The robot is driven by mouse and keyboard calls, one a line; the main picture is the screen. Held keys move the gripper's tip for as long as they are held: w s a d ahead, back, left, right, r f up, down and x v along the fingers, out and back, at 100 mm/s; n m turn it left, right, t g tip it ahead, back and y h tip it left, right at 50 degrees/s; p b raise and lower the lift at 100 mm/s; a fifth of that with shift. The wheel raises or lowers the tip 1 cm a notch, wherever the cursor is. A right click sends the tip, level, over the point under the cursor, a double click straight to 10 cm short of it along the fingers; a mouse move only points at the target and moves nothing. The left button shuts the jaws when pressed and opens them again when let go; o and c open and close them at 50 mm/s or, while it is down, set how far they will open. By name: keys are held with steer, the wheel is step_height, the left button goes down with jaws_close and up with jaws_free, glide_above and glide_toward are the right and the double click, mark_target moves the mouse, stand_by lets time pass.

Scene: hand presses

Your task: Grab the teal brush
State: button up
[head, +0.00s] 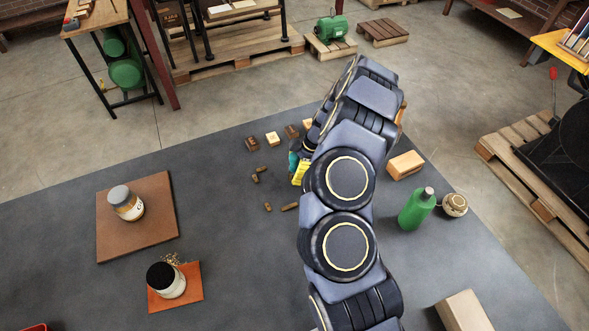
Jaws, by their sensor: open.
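A small teal piece (293,161), which may be part of the teal brush, shows just left of my arm in the head view, close to a bright yellow piece (300,173). Most of this spot is covered by my arm, so the brush's full shape is hidden. My gripper (306,149) is open, low over the dark table (230,175) and mostly hidden behind my arm links. It is right beside the teal piece. I cannot tell whether they touch.
Small brown and tan blocks (273,138) and dark short pieces (268,207) lie left of my gripper. A green bottle (416,210), a round tan item (455,205) and a wooden block (405,165) stand right. Jars (126,203) stand on boards at left.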

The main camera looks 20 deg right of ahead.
steer(key=shift+a+f, duration=0.1)
steer(key=shift+f, duration=0.2)
jaws_close()
steer(key=shift+r, duration=0.2)
